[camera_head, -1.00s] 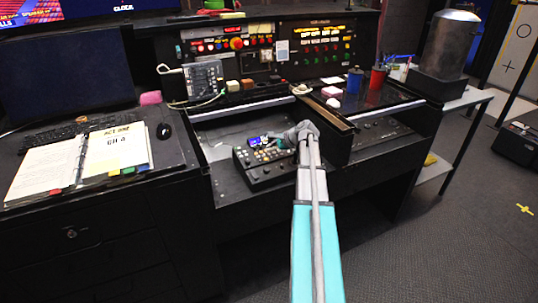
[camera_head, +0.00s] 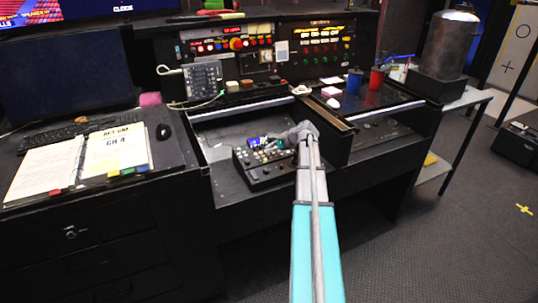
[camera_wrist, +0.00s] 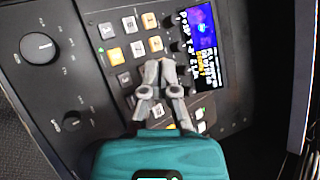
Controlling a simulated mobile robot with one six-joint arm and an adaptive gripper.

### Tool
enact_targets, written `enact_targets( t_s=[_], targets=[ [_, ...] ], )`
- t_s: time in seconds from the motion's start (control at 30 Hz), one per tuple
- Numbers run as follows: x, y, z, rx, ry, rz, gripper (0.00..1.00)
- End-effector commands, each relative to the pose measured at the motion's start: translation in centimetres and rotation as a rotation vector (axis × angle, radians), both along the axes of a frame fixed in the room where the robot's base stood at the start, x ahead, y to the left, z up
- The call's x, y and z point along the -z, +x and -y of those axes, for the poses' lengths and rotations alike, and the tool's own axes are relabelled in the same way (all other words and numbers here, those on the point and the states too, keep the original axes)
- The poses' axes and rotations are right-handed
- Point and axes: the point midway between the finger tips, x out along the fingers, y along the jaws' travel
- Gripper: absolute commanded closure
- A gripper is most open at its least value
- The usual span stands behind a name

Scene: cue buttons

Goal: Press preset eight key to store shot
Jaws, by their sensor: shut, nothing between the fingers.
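The small black control unit (camera_head: 262,172) sits in the desk's recessed bay, with rows of keys, knobs and a lit screen (camera_head: 257,141). In the wrist view its screen (camera_wrist: 205,45) shows small text, and orange and white keys (camera_wrist: 137,49) lie left of it. The key labels are too blurred for me to tell which is preset eight. My gripper (camera_wrist: 160,64) is shut and empty, its fingertips over the keys beside the screen; they hide some keys. I cannot tell whether they touch. In the head view my gripper (camera_head: 284,138) reaches the unit's right side.
A black bay divider (camera_head: 340,140) stands right of my arm. An upright panel with lit buttons (camera_head: 235,45) rises behind. An open binder (camera_head: 85,160), keyboard and mouse lie left. Blue and red cups (camera_head: 376,78) stand at right.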

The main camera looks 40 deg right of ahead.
Motion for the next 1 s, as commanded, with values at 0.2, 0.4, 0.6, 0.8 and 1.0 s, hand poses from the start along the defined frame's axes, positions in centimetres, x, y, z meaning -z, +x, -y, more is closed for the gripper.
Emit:
enact_targets(
  t_s=[0.2, 0.4, 0.6, 0.8, 1.0],
  targets=[
    [0.34, 0.09, -0.03, 0.0, 0.0, 0.0, 1.0],
    [0.83, 0.2, -0.04, 0.0, 0.0, 0.0, 1.0],
    [0.82, 0.23, -0.06, -0.001, -0.001, 0.0, 1.0],
    [0.83, 0.25, -0.08, -0.002, 0.0, 0.0, 1.0],
    [0.94, 0.26, -0.08, -0.002, 0.0, 0.0, 1.0]
  ],
)
